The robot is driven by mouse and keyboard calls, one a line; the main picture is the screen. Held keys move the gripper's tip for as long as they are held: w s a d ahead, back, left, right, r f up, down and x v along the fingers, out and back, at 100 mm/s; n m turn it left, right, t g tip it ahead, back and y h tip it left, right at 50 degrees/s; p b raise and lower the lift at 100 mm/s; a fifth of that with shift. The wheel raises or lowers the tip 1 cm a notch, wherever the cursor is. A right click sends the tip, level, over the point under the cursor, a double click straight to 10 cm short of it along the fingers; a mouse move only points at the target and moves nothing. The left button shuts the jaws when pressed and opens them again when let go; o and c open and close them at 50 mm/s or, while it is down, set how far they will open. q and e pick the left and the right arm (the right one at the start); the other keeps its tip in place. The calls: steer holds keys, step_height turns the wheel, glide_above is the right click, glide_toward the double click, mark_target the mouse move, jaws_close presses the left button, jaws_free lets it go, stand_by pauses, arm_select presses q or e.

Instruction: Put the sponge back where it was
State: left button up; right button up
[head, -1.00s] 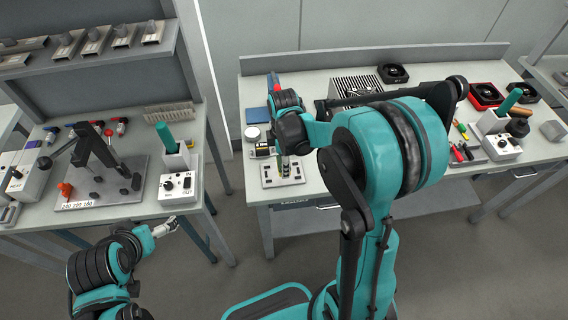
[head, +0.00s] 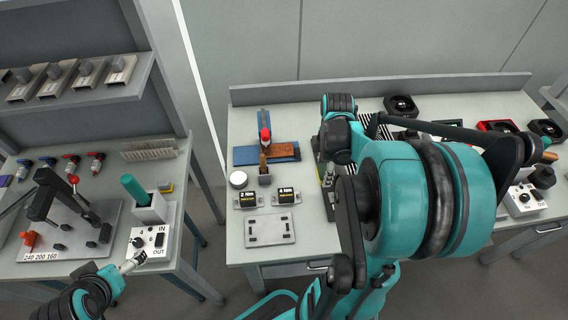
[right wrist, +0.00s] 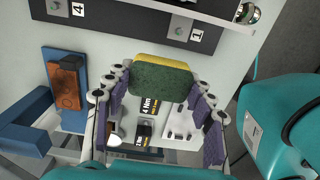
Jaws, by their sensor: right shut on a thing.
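A green and yellow sponge (right wrist: 160,82) is held between the fingertips of my right gripper (right wrist: 160,84) in the right wrist view. In the head view my right gripper (head: 328,182) is over the right-hand bench, right of the grey slotted plate (head: 270,230), partly hidden by my arm; the sponge is hard to make out there. My left gripper (head: 135,262) is low at the front of the left bench, close to the IN/OUT box; its jaw opening is too small to tell.
The 2 Nm box (head: 247,200) and 4 Nm box (head: 284,197) sit behind the slotted plate. A blue tray (head: 245,157) with a brown block (head: 280,151) lies farther back. A black rail with number labels (right wrist: 180,26) is past the sponge. My right arm hides much of the bench.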

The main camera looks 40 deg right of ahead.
steer(key=b, duration=0.4)
glide_above(293, 176)
step_height(293, 176, down, 7)
steer(key=shift+s+r, duration=0.1)
steer(key=shift+f+b, duration=0.7)
steer(key=shift+f, duration=1.3)
steer(key=shift+f, duration=0.1)
steer(key=o, duration=1.1)
